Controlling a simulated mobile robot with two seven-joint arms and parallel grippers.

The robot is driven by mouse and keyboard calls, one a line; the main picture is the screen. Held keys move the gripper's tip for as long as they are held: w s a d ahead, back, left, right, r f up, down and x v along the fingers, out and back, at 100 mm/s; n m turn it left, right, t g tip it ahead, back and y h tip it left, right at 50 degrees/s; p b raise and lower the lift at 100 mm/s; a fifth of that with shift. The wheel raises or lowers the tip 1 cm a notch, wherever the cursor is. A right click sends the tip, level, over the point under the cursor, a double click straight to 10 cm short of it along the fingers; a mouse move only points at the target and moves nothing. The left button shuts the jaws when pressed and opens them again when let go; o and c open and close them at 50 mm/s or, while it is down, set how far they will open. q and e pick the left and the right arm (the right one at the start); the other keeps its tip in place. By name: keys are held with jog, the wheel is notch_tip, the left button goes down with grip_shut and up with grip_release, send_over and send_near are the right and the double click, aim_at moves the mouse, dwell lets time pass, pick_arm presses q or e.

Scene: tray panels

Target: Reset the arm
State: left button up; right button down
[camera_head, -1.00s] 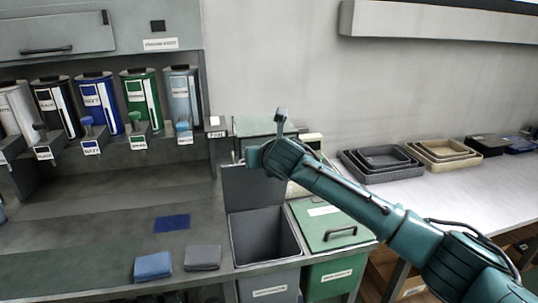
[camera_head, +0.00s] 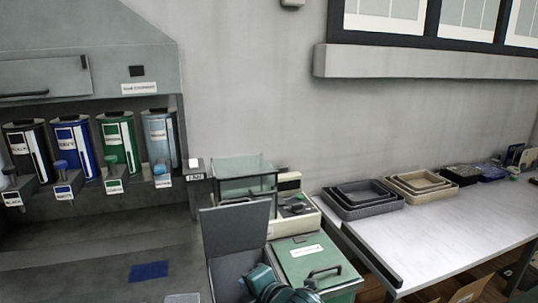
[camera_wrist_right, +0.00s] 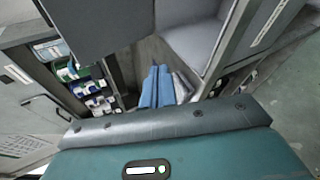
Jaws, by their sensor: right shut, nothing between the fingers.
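My right arm shows as teal links at the bottom edge of the head view, in front of the open grey bin. My right gripper (camera_head: 262,278) is low in that view, over the bin's mouth, and its fingers are hard to make out. It is shut and holds nothing. My left gripper is in neither view.
The grey bin's raised lid (camera_head: 235,228) and a green lidded bin (camera_head: 318,262) are close to the arm. Glass box (camera_head: 245,172), dispensers (camera_head: 118,140) and nested trays (camera_head: 365,198) stand behind. A blue panel (camera_head: 149,270) lies on the counter. The right table has free room.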

jog(key=s+d+f+m+h, duration=0.2)
jog(key=s+d+f+m, duration=0.7)
jog(key=s+m, duration=0.2)
jog(key=s+d+f+m+h, duration=0.2)
jog(key=s+d+f+m, duration=0.6)
jog(key=s+d+m, duration=0.2)
jog(key=s+m, duration=0.2)
jog(key=s, duration=0.1)
jog(key=shift+d+f+m, duration=0.3)
jog(key=shift+f, duration=0.05)
